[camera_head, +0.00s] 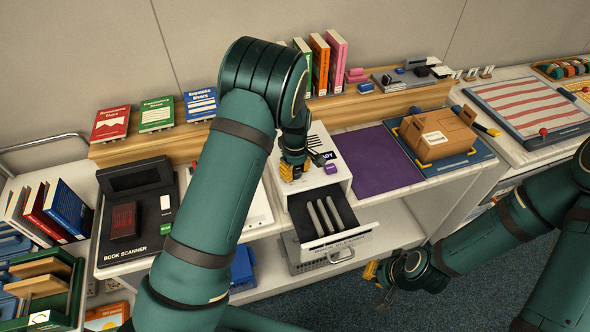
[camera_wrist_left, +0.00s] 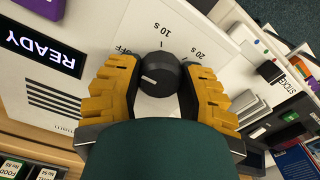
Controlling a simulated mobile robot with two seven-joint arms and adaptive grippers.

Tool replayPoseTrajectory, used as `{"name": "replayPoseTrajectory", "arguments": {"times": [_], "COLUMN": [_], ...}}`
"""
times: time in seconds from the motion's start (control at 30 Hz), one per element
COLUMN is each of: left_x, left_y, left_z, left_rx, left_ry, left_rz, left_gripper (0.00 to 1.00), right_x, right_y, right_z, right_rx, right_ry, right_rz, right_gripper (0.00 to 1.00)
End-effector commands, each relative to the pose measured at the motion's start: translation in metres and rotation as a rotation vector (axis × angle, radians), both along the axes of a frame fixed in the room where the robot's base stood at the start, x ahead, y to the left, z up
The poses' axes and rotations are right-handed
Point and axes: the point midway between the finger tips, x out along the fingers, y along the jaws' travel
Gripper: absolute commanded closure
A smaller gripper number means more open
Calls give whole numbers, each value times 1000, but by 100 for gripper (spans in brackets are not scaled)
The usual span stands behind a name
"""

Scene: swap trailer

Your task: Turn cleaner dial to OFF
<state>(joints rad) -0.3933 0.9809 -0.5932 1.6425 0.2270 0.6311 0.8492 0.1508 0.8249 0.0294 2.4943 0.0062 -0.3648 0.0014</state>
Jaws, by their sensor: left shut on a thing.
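The white cleaner (camera_head: 341,171) stands on the counter in the head view, with a READY screen that also shows in the left wrist view (camera_wrist_left: 43,53). In the left wrist view its round black dial (camera_wrist_left: 160,72) sits between the yellow fingers of my left gripper, which is shut on it. The dial's white mark points left and slightly down. The OFF label (camera_wrist_left: 124,50) is up and left of the dial, 10 s above, 20 s up and right. In the head view my left gripper (camera_head: 291,172) hides the dial. My right gripper (camera_head: 374,275) hangs low before the counter; its opening is unclear.
Below the cleaner a drawer (camera_head: 347,237) stands open, with several grey slots or bars inside. A book scanner (camera_head: 136,212) is to the left. A purple mat (camera_head: 374,160) and a cardboard box (camera_head: 437,134) are to the right. Books line the back ledge.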

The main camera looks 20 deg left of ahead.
Motion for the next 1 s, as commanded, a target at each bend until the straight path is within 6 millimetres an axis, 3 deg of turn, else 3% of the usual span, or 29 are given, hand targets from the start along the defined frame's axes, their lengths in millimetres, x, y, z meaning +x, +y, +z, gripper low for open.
{"name": "replayPoseTrajectory", "arguments": {"times": [0.07, 0.1, 0.17, 0.57, 1.0], "left_x": [-1, -1, -1, 0, 0], "left_y": [0, 0, 0, 0, -1], "left_z": [-1, -1, -1, 5, 85], "left_rx": [0, 0, -1, 0, -2], "left_ry": [4, 4, 3, 0, -3], "left_rz": [0, 0, 0, -1, -1], "left_gripper": [96, 44, 25, 25, 25], "right_x": [0, 0, 0, 0, 0], "right_y": [0, 0, 0, 0, 0], "right_z": [0, 0, 0, 0, 0], "right_rx": [0, 0, 0, 0, 0], "right_ry": [0, 0, 0, 0, 0], "right_rz": [0, 0, 0, 0, 0], "right_gripper": [100, 100, 100, 100, 100]}}
